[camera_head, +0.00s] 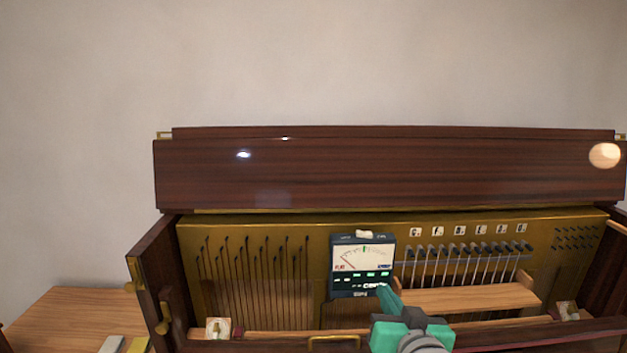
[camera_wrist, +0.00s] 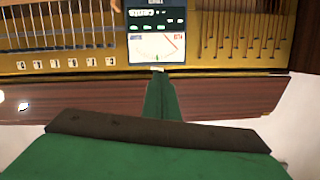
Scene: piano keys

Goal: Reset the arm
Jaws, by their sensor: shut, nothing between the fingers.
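My gripper (camera_head: 386,292) is green and grey and shows at the lower middle of the head view. Its fingers are together with nothing between them. The fingertips overlap the lower right edge of a dark tuner with a dial (camera_head: 362,262); I cannot tell whether they touch it. In the wrist view my gripper (camera_wrist: 158,74) points up at the tuner (camera_wrist: 157,30), which appears upside down there.
An open wooden piano (camera_head: 390,175) has strings on the left and hammers (camera_head: 465,250) on the right, above a wooden ledge (camera_head: 465,298). Small letter labels run above the hammers. A wooden table (camera_head: 70,315) stands at lower left. The wall behind is bare.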

